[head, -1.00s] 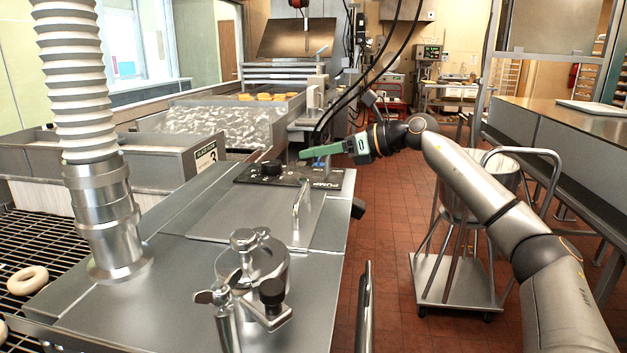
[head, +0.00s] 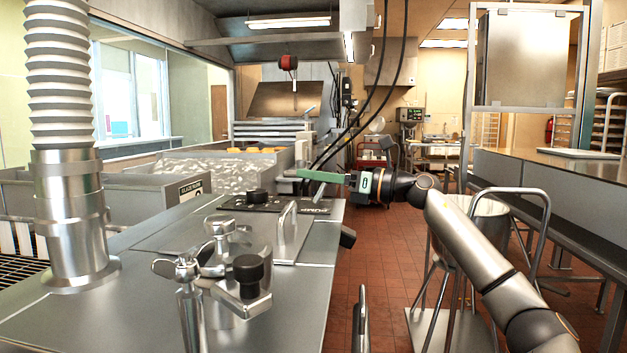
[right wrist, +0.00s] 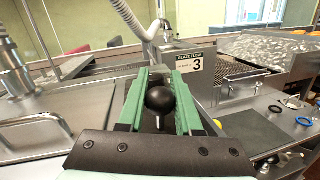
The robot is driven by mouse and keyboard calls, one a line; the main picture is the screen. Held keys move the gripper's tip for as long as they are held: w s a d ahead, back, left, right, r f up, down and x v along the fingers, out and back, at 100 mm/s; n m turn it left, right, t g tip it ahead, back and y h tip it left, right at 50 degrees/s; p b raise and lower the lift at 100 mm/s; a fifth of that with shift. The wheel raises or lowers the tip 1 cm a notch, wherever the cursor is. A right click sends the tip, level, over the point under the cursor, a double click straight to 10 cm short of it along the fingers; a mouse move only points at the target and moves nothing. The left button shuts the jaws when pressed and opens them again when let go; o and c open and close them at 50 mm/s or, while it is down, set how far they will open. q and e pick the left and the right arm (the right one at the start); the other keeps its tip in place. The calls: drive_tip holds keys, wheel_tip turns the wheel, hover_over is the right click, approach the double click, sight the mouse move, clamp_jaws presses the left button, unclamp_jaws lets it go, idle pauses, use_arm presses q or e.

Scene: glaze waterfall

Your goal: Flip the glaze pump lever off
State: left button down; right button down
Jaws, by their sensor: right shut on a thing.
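The black ball knob (right wrist: 160,99) of a lever with a short metal stem sits between my green fingers in the right wrist view. My right gripper (head: 290,173) is shut on this lever knob; it also shows in the right wrist view (right wrist: 160,88). The panel also shows in the right wrist view (right wrist: 240,130). My left gripper is not in view.
A metal handle (head: 288,225) and a clamp fitting (head: 235,265) rise from the steel deck nearer me. A ribbed hose (head: 62,90) stands at left.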

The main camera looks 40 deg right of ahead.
drive_tip(key=c, duration=0.6)
unclamp_jaws()
